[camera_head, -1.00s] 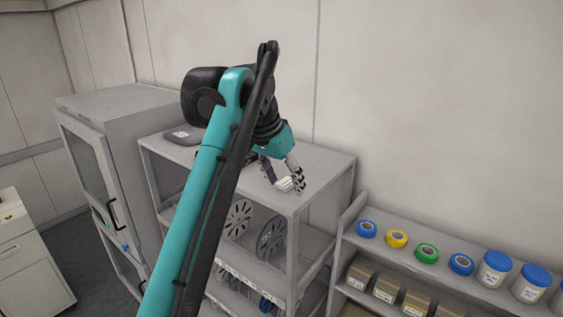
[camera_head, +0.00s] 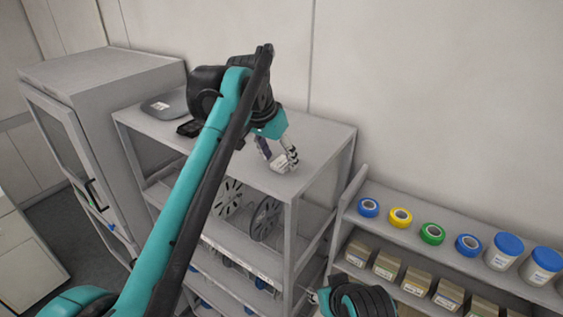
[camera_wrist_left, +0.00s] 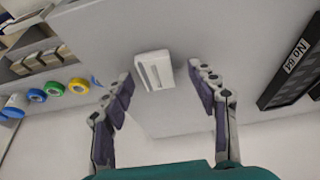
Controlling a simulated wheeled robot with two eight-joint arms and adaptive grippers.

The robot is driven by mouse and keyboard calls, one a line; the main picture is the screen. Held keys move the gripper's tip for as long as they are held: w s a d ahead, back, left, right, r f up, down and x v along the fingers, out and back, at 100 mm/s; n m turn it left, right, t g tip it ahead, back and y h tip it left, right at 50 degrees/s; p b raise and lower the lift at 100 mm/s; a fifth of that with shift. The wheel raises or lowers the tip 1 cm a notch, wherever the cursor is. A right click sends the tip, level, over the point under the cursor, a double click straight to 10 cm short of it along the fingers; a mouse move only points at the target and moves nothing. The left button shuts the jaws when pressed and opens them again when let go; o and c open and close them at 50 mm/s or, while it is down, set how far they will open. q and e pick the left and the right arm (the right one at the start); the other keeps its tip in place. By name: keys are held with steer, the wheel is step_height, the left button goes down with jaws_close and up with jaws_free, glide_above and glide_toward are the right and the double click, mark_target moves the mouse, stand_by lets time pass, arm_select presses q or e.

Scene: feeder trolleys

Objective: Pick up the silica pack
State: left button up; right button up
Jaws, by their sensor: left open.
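The silica pack (camera_wrist_left: 153,70) is a small white block with slots on its face. It lies on the grey top of the trolley shelf (camera_head: 325,135). In the head view the pack (camera_head: 282,166) shows small and partly covered by my left gripper (camera_head: 277,157). In the left wrist view my left gripper (camera_wrist_left: 158,82) is open, its two fingers on either side of the pack, with gaps to both. My right gripper (camera_head: 313,296) shows only in small part at the bottom of the head view, low in front of the trolley; its fingers are not clear.
A grey tray (camera_head: 166,104) and a black item (camera_head: 190,128) lie on the trolley top, left of my arm. Reels (camera_head: 266,218) stand below. A grey cabinet (camera_head: 103,75) is at left. A rack with tape rolls (camera_head: 433,233) and blue-lidded jars (camera_head: 504,250) is at right.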

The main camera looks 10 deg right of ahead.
arm_select(q)
steer(key=shift+d+f, duration=0.1)
steer(key=shift+f, duration=0.1)
steer(key=shift+s+r, duration=0.1)
steer(key=shift+s, duration=0.25)
steer(key=c, duration=1)
arm_select(e)
steer(key=shift+s+r, duration=0.1)
steer(key=shift+s, duration=0.15)
